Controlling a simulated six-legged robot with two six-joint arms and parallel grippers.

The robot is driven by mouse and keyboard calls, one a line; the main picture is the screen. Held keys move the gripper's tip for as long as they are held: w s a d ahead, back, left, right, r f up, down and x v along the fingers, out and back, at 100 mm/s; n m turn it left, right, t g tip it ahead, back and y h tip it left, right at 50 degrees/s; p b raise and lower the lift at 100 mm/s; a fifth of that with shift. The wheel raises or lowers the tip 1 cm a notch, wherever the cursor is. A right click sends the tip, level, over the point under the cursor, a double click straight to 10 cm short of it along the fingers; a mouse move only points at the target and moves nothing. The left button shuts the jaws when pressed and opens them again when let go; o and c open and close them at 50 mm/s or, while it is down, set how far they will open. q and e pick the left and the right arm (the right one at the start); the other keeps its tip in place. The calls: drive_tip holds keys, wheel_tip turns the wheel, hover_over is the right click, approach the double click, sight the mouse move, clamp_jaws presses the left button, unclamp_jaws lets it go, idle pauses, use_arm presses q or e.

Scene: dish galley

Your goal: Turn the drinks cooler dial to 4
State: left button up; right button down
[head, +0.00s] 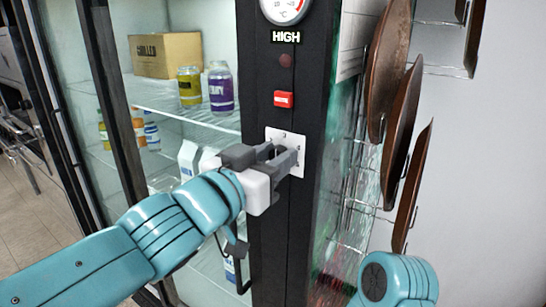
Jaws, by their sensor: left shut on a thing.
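The drinks cooler (268,240) has a black front column with a white dial plate (273,134) at its middle. My left gripper (287,160) is shut at the plate, its fingers on the dial. The dial knob itself is hidden by the fingers, and I cannot read which number it points to. Above the plate are a red switch (284,99), a dark round lamp (286,60), a "HIGH" label (285,37) and a round gauge (287,8), cut by the top edge. Part of my right arm shows at the bottom right; its gripper is out of view.
Glass doors on the left show shelves with a cardboard box (165,55), a yellow jar (189,86), a purple jar (221,88) and several other containers. Brown oval pans or trays (388,62) hang on a wire rack (448,70) to the right, close to the cooler's side.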

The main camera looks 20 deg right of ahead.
use_arm(q)
drive_tip(key=shift+f+m, duration=0.1)
drive_tip(key=shift+m, duration=0.3)
drive_tip(key=m, duration=0.5)
drive_tip(key=m+b, duration=0.1)
drive_tip(key=m, duration=0.5)
drive_tip(key=shift+s+d+f, duration=0.1)
drive_tip(key=shift+s, duration=0.05)
idle(0.6)
drive_tip(key=o, duration=1)
